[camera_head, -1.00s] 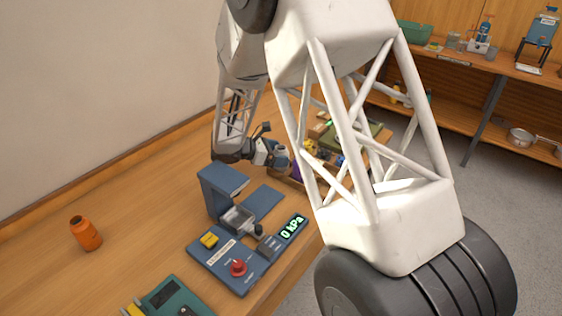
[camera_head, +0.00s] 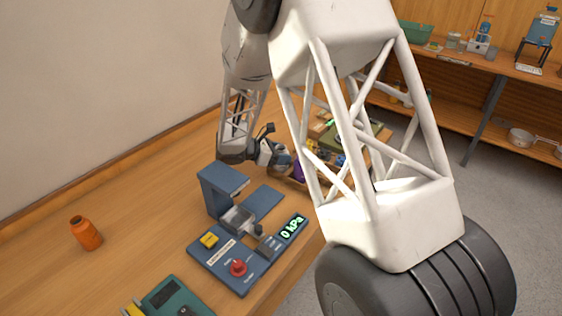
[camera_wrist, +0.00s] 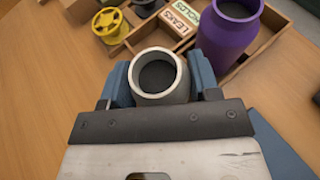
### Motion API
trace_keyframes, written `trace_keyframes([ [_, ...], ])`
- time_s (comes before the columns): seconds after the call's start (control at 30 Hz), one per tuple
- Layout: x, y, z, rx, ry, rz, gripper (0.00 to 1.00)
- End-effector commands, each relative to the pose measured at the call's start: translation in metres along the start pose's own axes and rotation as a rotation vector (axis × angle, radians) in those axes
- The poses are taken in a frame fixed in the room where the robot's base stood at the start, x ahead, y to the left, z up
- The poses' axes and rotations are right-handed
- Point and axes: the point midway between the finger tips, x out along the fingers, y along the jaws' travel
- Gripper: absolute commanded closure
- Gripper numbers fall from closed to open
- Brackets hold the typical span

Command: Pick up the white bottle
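The white bottle (camera_wrist: 136,88) stands between the two blue fingers of my gripper (camera_wrist: 160,66) in the wrist view. I look down on its pale round rim and dark mouth; its lower body is hidden. The fingers lie close along both sides of it, and I cannot tell whether they press on it. In the head view my gripper (camera_head: 282,160) is low over the bench, behind the blue press. I cannot make out the white bottle there.
A yellow spool (camera_wrist: 108,22) lies at upper left. In the head view, a blue press (camera_head: 222,184) and an orange bottle (camera_head: 86,233) stand on the bench.

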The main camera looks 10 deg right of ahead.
Motion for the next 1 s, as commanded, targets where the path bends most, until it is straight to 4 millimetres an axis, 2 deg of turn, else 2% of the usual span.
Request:
trace_keyframes([
  [0.03,0.0,0.0,0.0,0.0,0.0,0.0,0.57],
  [0.13,0.0,0.0,0.0,0.0,0.0,0.0,0.73],
  [0.57,-0.003,0.0,0.006,0.002,0.0,0.0,0.73],
  [0.77,-0.01,0.0,0.025,0.003,0.0,0.001,0.73],
  [1.0,-0.024,0.0,0.058,0.003,0.0,0.002,0.73],
])
